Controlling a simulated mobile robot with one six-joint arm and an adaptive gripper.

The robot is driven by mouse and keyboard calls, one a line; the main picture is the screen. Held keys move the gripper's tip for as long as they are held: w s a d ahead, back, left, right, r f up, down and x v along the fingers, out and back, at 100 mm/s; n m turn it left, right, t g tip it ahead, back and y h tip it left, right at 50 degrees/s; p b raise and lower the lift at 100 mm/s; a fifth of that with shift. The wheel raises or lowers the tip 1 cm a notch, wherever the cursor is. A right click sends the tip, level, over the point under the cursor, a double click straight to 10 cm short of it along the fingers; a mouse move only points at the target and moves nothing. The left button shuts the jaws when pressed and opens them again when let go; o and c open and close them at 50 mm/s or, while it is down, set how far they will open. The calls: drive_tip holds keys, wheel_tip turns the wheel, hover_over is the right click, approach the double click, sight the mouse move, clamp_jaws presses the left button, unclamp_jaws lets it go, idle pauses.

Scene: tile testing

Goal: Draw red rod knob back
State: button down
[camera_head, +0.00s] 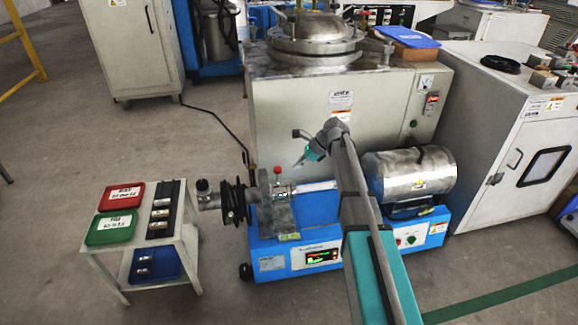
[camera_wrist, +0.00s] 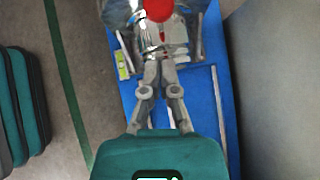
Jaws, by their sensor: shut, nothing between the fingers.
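The red knob (camera_head: 278,171) is a small red ball on a thin rod, standing above the grey metal housing (camera_head: 277,212) on the blue machine. In the wrist view the red knob (camera_wrist: 159,10) shows at the top edge, partly cut off, just beyond my fingertips. My gripper (camera_head: 298,162) is to the right of the knob and apart from it in the head view, pointing left and down. In the wrist view my gripper (camera_wrist: 158,58) has its fingertips together with nothing between them. I cannot tell the exact gap between fingertips and knob.
A silver motor (camera_head: 410,172) sits on the right of the blue base (camera_head: 275,262). A black pulley (camera_head: 233,203) is left of the housing. A large steel cabinet (camera_head: 290,110) stands close behind. A small table (camera_head: 150,255) with red and green trays is at left.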

drive_tip(key=p+v, duration=0.6)
drive_tip(key=v, duration=0.4)
drive_tip(key=shift+p, duration=0.4)
drive_tip(key=s+d+f+n+h+p, duration=0.2)
drive_tip(key=s+n+h, duration=0.6)
drive_tip(key=s+n, duration=1.5)
drive_tip(key=s+r+m+p, duration=0.2)
drive_tip(key=r+p, duration=1.7)
drive_tip(key=s+r+m+p, duration=0.2)
drive_tip(key=r+p, duration=1.7)
drive_tip(key=shift+s+a+m+p, duration=0.3)
drive_tip(key=shift+s+a+p, duration=0.05)
drive_tip(key=shift+s, duration=0.05)
